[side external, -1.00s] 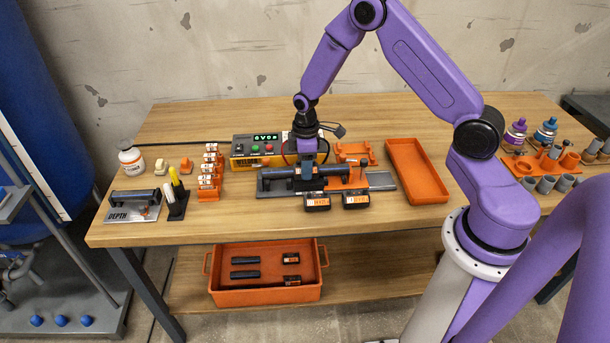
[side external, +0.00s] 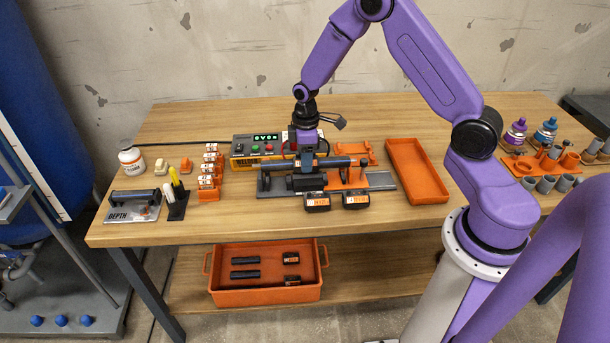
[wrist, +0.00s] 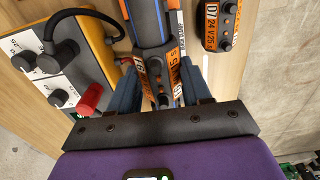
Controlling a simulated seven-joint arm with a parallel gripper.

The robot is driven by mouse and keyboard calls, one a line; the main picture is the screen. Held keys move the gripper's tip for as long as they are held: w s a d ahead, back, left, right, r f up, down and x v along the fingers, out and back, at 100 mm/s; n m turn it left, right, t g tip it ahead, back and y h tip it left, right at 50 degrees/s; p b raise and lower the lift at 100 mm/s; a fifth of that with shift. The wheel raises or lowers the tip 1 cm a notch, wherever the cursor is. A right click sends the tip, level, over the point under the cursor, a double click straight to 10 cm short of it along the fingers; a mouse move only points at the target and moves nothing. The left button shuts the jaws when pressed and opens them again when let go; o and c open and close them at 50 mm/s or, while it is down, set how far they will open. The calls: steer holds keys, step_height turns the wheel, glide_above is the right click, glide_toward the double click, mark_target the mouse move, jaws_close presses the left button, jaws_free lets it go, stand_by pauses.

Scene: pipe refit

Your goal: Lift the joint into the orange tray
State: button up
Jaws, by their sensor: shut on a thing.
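The joint is a dark pipe (side external: 335,162) with a thicker coupler. My gripper (side external: 305,166) is shut on it around the middle, and it lies level just above the grey rail fixture (side external: 380,181). In the wrist view the joint (wrist: 148,22) runs between my two blue fingers, with a blue stripe and orange labels on its coupler. The orange tray (side external: 429,185) lies empty on the table to the right of my gripper. Whether the joint is fully clear of the fixture's clamps is hard to tell.
A yellow-grey welder box (side external: 258,149) with a lit display stands just behind left. Two black-and-orange labelled blocks (side external: 317,201) sit in front of the fixture. An orange crate (side external: 265,297) is on the lower shelf.

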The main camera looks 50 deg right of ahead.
steer(key=shift+r, duration=0.5)
steer(key=shift+r, duration=0.1)
steer(key=shift+r, duration=1.4)
steer(key=shift+s+d, duration=1.35)
steer(key=shift+d, duration=0.15)
steer(key=shift+s+d, duration=1.3)
steer(key=shift+d, duration=0.2)
steer(key=shift+d, duration=0.1)
steer(key=shift+s+d, duration=2.65)
steer(key=shift+d, duration=0.25)
